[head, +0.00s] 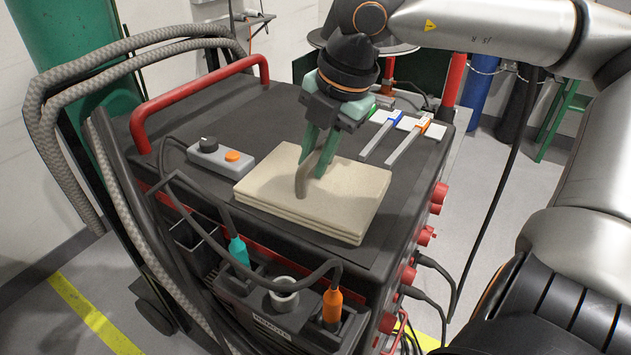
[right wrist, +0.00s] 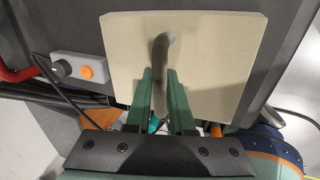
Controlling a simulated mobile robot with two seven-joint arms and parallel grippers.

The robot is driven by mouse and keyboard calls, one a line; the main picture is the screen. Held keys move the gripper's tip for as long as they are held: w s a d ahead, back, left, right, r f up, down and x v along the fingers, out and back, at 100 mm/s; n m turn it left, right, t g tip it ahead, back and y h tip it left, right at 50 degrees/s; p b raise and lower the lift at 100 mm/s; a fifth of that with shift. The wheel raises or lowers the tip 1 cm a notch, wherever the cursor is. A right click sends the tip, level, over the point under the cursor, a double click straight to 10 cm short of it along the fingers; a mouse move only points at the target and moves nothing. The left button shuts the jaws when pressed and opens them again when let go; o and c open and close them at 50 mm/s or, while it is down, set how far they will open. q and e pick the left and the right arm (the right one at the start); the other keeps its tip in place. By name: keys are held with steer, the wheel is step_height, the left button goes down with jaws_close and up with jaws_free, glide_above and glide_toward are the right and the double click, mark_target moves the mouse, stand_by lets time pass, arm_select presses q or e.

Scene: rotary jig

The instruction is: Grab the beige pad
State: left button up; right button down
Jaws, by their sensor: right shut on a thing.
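The beige pad (head: 345,207) is a flat, layered-looking square slab on the dark top of the cart. It appears to rest flat there. A grey-brown curved handle (head: 301,181) stands up from its middle. My right gripper (head: 318,165), with green fingers, points down over the pad and is shut on this handle. In the right wrist view the fingers (right wrist: 160,100) close around the handle (right wrist: 160,60) above the pad (right wrist: 220,40). The fingers hide part of the handle. My left gripper is not in view.
A grey control box (head: 220,158) with a black knob and orange button sits left of the pad. Clamps (head: 402,138) lie behind it to the right. A red rail (head: 200,90) edges the cart's left side. Cables and orange and teal connectors (head: 332,303) hang at the front.

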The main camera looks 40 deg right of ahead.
mark_target(319, 153)
steer(key=shift+r, duration=0.1)
stand_by(1.1)
steer(key=shift+r, duration=0.25)
steer(key=v, duration=0.3)
steer(key=shift+w+r, duration=0.15)
steer(key=shift+w, duration=0.05)
steer(key=s+d+r+b, duration=0.1)
steer(key=s+d+r, duration=0.6)
steer(key=s+r, duration=0.2)
steer(key=shift+s+b, duration=0.3)
steer(key=shift+s, duration=0.95)
